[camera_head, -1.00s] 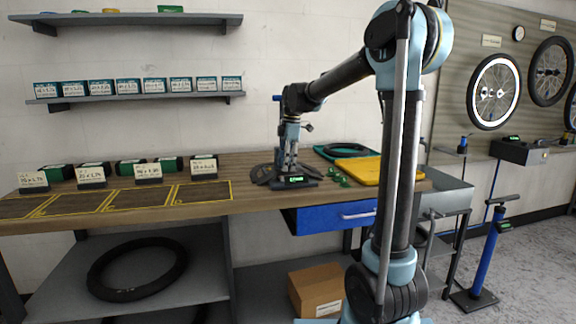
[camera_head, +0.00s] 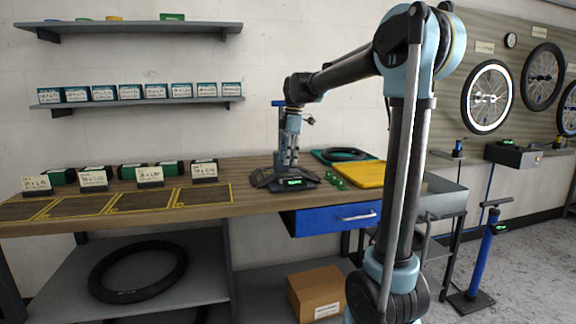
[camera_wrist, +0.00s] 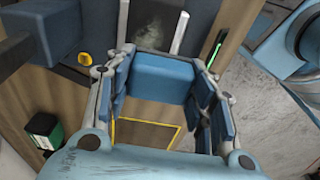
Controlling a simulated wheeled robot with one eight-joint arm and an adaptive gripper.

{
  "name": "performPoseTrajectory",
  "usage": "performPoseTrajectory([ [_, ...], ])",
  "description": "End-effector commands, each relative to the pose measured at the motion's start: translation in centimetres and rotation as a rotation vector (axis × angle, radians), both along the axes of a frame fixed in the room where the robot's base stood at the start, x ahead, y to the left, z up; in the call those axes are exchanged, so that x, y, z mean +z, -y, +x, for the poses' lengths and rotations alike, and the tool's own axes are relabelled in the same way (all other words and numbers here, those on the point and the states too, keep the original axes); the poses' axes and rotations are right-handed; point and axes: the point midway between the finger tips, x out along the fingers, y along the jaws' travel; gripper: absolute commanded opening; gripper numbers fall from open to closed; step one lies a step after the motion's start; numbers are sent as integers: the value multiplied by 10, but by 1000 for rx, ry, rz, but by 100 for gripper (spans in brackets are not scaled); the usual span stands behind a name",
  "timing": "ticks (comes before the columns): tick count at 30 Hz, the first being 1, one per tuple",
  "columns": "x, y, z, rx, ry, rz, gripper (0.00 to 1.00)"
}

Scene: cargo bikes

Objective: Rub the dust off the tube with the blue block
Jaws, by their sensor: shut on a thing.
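In the wrist view my gripper (camera_wrist: 162,66) is shut on the blue block (camera_wrist: 160,78), which sits between its two fingers. Just beyond the block is a dark surface with a pale, dusty-looking patch (camera_wrist: 150,24), between two light bars. I take this to be the dusty tube, but cannot tell for sure. The block overlaps its near edge in the picture, and I cannot tell whether they touch. In the head view my gripper (camera_head: 291,150) points down over a dark stand with a green display (camera_head: 296,183) on the workbench. The block is not clear there.
A blue post (camera_head: 277,104) rises beside my gripper. Small green parts (camera_head: 337,181), a yellow tray (camera_head: 358,174) and a tyre on a green mat (camera_head: 344,154) lie right of the stand. Labelled boxes (camera_head: 150,174) stand left. The yellow-outlined bench areas (camera_head: 145,203) are clear.

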Motion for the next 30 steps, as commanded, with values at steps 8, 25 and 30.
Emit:
performPoseTrajectory([
  [8,23,-1,0,1,0,0,11],
  [25,27,-2,-1,4,0,0,11],
  [30,27,-2,-1,4,0,0,11],
])
